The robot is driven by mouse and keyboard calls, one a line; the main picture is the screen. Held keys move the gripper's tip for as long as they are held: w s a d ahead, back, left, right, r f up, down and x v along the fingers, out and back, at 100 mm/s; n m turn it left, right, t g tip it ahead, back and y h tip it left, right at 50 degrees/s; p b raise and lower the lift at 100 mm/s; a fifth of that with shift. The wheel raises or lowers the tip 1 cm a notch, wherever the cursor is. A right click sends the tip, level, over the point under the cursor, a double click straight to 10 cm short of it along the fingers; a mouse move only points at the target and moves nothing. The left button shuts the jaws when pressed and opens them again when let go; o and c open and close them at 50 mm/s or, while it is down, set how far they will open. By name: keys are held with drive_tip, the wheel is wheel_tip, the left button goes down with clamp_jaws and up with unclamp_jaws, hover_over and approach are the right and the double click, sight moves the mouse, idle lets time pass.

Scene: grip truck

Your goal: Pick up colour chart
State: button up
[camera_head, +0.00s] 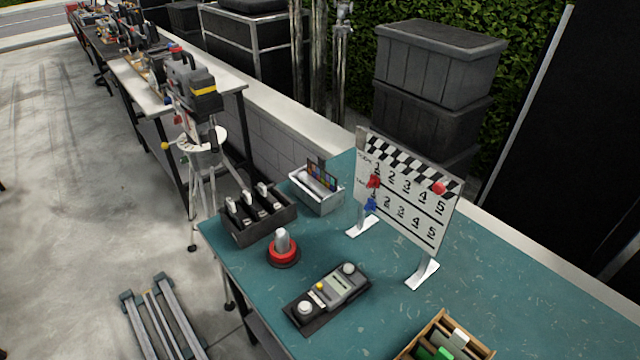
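The colour chart (321,173) is a small dark card with rows of coloured squares. It stands tilted in a small white open box (318,202) on the teal table, left of the clapperboard-style sign. A pale rounded item in the box covers part of its lower front. My gripper is not in this view.
A white sign with numbers (408,205) stands right of the box. A dark tray of clamps (257,231), a red-based device (283,250) and a handheld meter (328,298) lie nearby. A wooden crate (412,348) is at the front. The teal table (520,310) is clear at right.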

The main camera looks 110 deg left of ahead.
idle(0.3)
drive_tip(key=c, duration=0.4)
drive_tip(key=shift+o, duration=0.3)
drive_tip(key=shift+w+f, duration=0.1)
